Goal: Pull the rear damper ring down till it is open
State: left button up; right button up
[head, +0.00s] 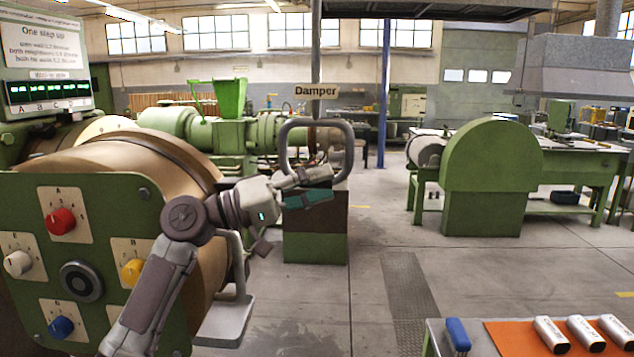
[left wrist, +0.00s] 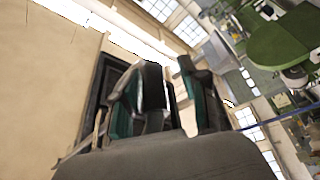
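A grey rounded damper ring (head: 349,150) hangs on a vertical rod (head: 316,60), below a sign reading "Damper" (head: 316,91), in the head view. My left gripper (head: 328,185) overlaps the ring's lower bar in that view and hides part of it. Its two fingers are parted, one grey above and one teal below. In the left wrist view the fingers (left wrist: 175,95) stand apart with a gap between them, and I make out no ring there. I cannot tell whether the gripper touches the ring. My right gripper is not in view.
A green control panel (head: 110,205) with coloured knobs and a large tan drum (head: 165,165) stand at the left. Green machines (head: 490,170) stand behind and right. A table with an orange mat (head: 510,338) and white cylinders is at front right.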

pick_arm(q)
jog(key=shift+r, duration=0.35)
jog(key=r, duration=0.9)
jog(key=shift+w+r, duration=0.2)
jog(key=shift+r, duration=0.15)
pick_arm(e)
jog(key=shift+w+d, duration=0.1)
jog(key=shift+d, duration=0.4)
pick_arm(q)
jog(key=shift+a+f, duration=0.1)
jog(key=shift+s+a+f+b, duration=0.2)
jog(key=shift+a+f+b, duration=0.1)
jog(key=shift+a, duration=0.3)
jog(key=shift+b+v, duration=0.75)
jog(key=shift+v, duration=2.3)
jog(key=b, duration=0.2)
send_near(291, 129)
jog(key=shift+s+a+f, duration=0.25)
jog(key=shift+s+a, duration=0.2)
jog(key=shift+a, duration=0.25)
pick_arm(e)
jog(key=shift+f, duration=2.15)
